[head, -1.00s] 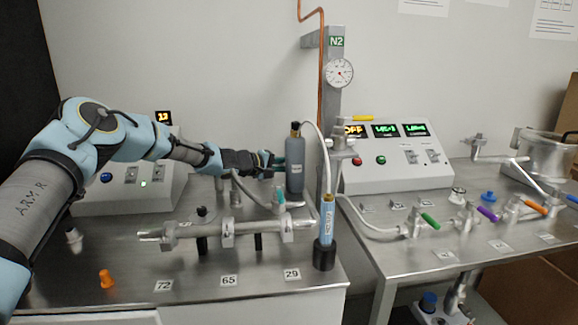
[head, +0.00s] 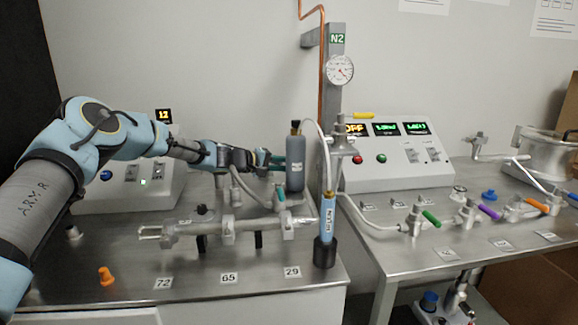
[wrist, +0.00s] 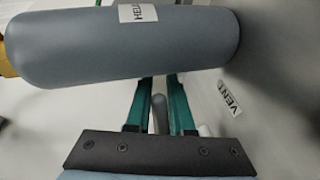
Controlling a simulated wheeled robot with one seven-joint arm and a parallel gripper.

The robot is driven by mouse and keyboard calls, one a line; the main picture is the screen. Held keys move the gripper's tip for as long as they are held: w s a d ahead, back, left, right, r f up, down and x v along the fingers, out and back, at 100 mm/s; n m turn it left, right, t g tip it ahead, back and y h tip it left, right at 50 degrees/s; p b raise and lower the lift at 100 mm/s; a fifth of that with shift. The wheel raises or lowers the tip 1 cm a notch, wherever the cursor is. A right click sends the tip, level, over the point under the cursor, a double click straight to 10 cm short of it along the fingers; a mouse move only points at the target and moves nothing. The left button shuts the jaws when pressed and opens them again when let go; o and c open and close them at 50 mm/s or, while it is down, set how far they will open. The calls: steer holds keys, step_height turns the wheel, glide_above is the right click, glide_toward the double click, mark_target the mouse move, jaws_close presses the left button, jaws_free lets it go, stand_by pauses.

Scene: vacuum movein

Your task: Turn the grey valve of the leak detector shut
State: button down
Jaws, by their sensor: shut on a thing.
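My gripper (head: 268,160) reaches behind the left bench's pipework, beside a grey helium bottle (head: 295,165). In the wrist view, my teal fingers (wrist: 160,95) are closed around a slim grey bar (wrist: 159,115), which looks like the grey valve's handle. The bottle (wrist: 125,45) crosses the top of this view and hides the fingertips and the rest of the valve. In the head view the valve cannot be made out behind my gripper.
A VENT label (wrist: 230,97) lies right of the fingers. In front of my gripper runs a horizontal metal pipe (head: 210,228). A blue cylinder (head: 327,215) stands in a black holder at right. An orange cap (head: 106,276) sits on open bench at front left.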

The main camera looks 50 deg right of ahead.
steer(key=c, duration=0.8)
jaws_free()
steer(key=b+v, duration=0.3)
steer(key=v, duration=0.7)
steer(key=shift+a+b, duration=0.3)
steer(key=shift+a, duration=0.1)
